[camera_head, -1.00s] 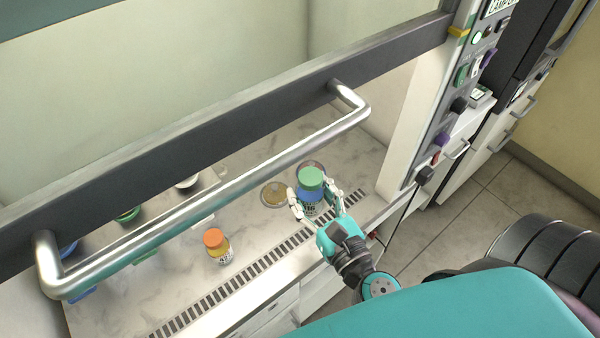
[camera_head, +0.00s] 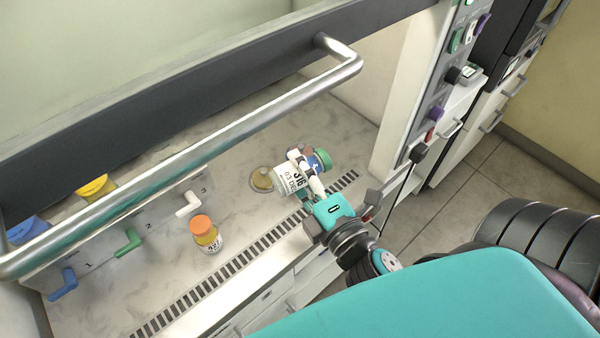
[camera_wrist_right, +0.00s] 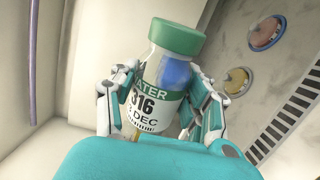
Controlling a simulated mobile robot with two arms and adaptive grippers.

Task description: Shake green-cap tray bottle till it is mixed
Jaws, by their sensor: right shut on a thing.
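The green-cap bottle (camera_head: 290,180) is held in my right gripper (camera_head: 309,173) above the worktop, tipped over with its green cap toward the right. In the right wrist view the same bottle (camera_wrist_right: 158,85) stands between the fingers of the right gripper (camera_wrist_right: 160,108), which is shut on it. Its label reads "WATER" and "316", and blue content shows below the cap there. I cannot tell how evenly it is mixed. My left gripper is not in view.
An orange-cap bottle (camera_head: 206,234) labelled 427 stands on the worktop. A round dish (camera_head: 261,179) lies beside the held bottle. A numbered panel (camera_head: 140,231) with coloured taps is at left. The sash handle (camera_head: 200,153) crosses above; a slotted vent (camera_head: 250,250) runs along the front.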

